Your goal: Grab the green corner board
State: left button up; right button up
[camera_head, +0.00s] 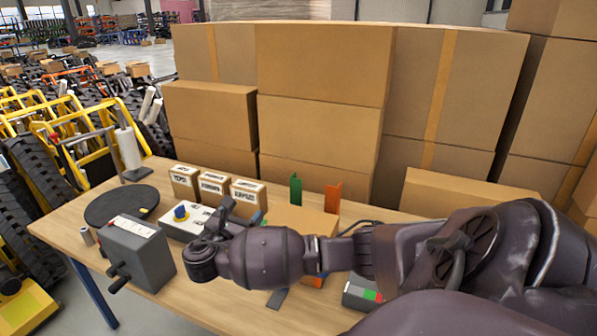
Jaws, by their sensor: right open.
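The green corner board (295,190) stands upright behind the middle of the table, at the back edge of a low cardboard box (303,222). An orange corner board (333,198) stands just to its right. My right gripper (214,232) reaches in from the right across the table. It is open and empty, to the left of and nearer than the green board, close to the white control box with a blue knob (186,219). My right arm hides the lower front of the cardboard box. My left gripper is not in view.
Several small labelled cartons (213,187) stand at the back. A black turntable (121,205) and a grey crank box (139,252) are on the left of the wooden table (62,222). Large stacked boxes (325,90) wall off the back.

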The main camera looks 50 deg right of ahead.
aim_at(296, 184)
jog(key=i+l, duration=0.1)
jog(key=l, duration=0.7)
jog(key=i+l, duration=0.15)
jog(key=l, duration=0.25)
